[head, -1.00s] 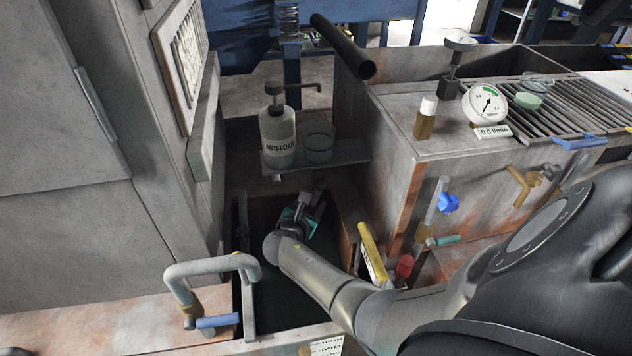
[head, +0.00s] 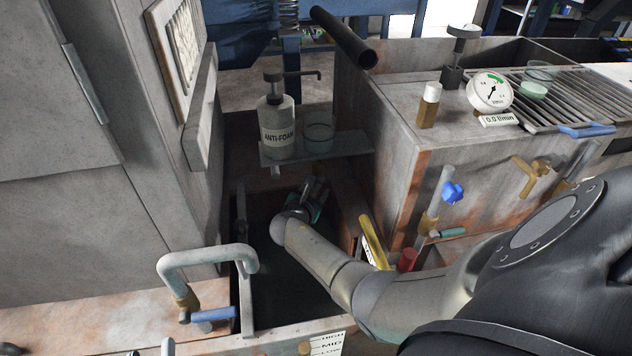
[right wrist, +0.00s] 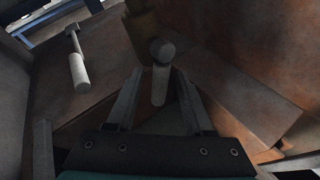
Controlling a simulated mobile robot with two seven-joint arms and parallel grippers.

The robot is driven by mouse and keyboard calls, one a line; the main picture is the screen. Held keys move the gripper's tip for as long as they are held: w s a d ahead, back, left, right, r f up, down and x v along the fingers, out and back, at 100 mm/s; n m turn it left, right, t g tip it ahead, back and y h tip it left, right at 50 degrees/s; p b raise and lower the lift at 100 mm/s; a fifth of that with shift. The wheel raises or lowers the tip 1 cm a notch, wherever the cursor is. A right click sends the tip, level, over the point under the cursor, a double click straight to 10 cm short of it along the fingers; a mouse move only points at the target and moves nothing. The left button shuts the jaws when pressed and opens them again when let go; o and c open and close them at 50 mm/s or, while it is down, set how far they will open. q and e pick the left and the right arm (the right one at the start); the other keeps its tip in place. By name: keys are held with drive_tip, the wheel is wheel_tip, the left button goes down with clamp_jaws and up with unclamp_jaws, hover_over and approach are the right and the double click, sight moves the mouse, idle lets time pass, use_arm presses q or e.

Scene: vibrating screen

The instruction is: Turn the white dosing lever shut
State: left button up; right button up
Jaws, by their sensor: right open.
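A pale, whitish lever (right wrist: 160,82) with a rounded head hangs below a brass-coloured fitting (right wrist: 140,22) in the right wrist view; I take it for the white dosing lever. My right gripper (right wrist: 156,98) is open, with one finger on each side of the lever. I cannot tell whether either finger touches it. In the head view my right gripper (head: 316,195) is small and dark, reaching down into the pit below the bottle shelf. The lever cannot be made out there. My left gripper is not in view.
An anti-foam bottle (head: 278,128) and a glass (head: 319,137) stand on a small shelf (head: 345,146) just above my right gripper. A yellow lever (head: 373,242) and a red handle (head: 407,260) are close beside my right arm. A bent pipe (head: 205,256) stands at the left.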

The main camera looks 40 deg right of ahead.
drive_tip(key=shift+c, duration=0.2)
clamp_jaws()
idle(0.3)
